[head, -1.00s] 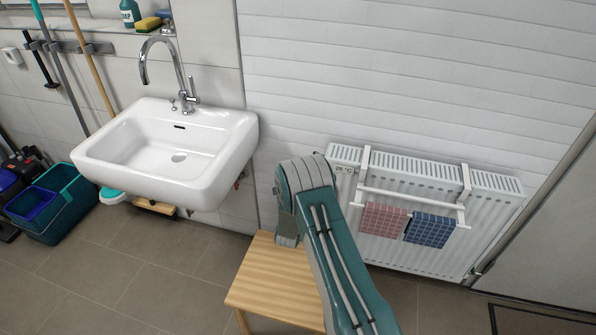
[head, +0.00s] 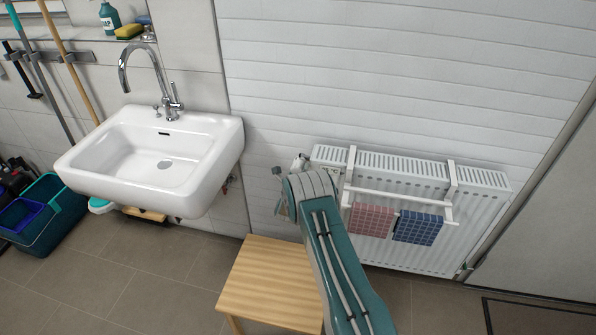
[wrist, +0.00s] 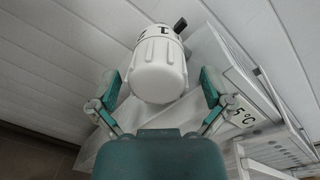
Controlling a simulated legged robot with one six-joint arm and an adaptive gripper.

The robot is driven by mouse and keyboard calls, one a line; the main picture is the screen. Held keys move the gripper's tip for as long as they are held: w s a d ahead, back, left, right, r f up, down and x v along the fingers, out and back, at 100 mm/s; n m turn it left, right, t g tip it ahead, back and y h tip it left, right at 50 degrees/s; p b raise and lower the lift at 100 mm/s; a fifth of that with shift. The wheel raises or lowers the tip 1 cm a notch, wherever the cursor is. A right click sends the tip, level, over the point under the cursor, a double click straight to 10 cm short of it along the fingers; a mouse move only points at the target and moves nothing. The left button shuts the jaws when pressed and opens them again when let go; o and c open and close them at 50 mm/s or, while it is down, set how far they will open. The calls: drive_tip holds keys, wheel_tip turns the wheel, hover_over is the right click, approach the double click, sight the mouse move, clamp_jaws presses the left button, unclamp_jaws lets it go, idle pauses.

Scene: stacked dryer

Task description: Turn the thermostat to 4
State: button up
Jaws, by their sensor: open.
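The thermostat (wrist: 158,70) is a white ribbed knob in the middle of the wrist view. Black numerals, a "1" and part of what looks like a "2", show on its collar, with a dark pointer beside them. My gripper (wrist: 160,88) is open, with one teal-and-grey finger on each side of the knob. Gaps show between fingers and knob, so I see no contact. In the head view the thermostat (head: 299,162) seems to be the small white shape at the radiator's upper left. My arm largely hides the gripper there.
The white radiator (head: 480,208) carries a rack with a red cloth (head: 371,219) and a blue cloth (head: 418,228). Its display, ending in "5 °C", shows in the wrist view (wrist: 243,116). A wooden stool (head: 268,280) stands under my arm. A sink (head: 150,165) is at left.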

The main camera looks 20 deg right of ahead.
drive_tip(key=shift+a+r, duration=0.1)
drive_tip(key=shift+a, duration=0.3)
drive_tip(key=c, duration=1.2)
drive_tip(key=shift+o, duration=0.3)
drive_tip(key=shift+d, duration=0.1)
drive_tip(key=shift+n, duration=0.3)
